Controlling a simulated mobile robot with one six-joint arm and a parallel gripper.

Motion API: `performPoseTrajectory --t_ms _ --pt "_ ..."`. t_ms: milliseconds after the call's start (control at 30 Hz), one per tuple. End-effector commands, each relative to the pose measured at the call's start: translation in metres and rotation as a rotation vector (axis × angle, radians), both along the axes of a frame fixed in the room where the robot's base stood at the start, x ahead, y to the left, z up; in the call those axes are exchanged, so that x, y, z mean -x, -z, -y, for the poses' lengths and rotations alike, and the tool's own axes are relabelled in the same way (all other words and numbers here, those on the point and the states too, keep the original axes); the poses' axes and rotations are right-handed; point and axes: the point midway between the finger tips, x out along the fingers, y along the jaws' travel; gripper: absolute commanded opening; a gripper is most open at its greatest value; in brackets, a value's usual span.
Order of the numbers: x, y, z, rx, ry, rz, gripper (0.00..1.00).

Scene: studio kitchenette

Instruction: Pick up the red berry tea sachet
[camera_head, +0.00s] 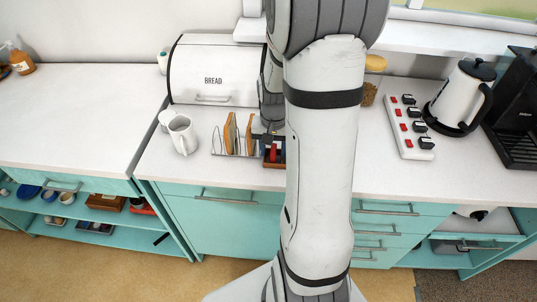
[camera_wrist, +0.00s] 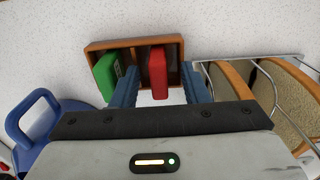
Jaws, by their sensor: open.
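The red berry tea sachet (camera_wrist: 158,75) stands upright in a small wooden tea box (camera_wrist: 128,44) in the wrist view. My gripper (camera_wrist: 160,68) is open, with one blue finger on each side of the red sachet. Gaps show between the sachet and the fingers, and I see no contact. A green sachet (camera_wrist: 105,77) leans in the box's left part, outside the left finger. In the head view the red sachet (camera_head: 273,153) and the box (camera_head: 268,164) show beside my arm, which hides part of that spot.
A toast rack (camera_head: 216,150) with bread slices stands close beside the box. A blue mug (camera_wrist: 35,118) is near the gripper in the wrist view. A white jug (camera_head: 183,134), a bread bin (camera_head: 212,65) and a switched power strip (camera_head: 408,125) are on the counter (camera_head: 375,165).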

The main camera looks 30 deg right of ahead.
Motion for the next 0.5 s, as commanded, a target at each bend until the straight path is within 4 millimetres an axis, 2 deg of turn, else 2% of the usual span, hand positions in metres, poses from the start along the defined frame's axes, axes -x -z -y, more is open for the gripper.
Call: performPoseTrajectory --t_ms 67,500 --pt "-0.0001 -0.0001 0.0002 0.0 0.0 0.0 0.39" --pt "0.0 -0.0005 0.0005 0.001 0.001 0.001 0.03"
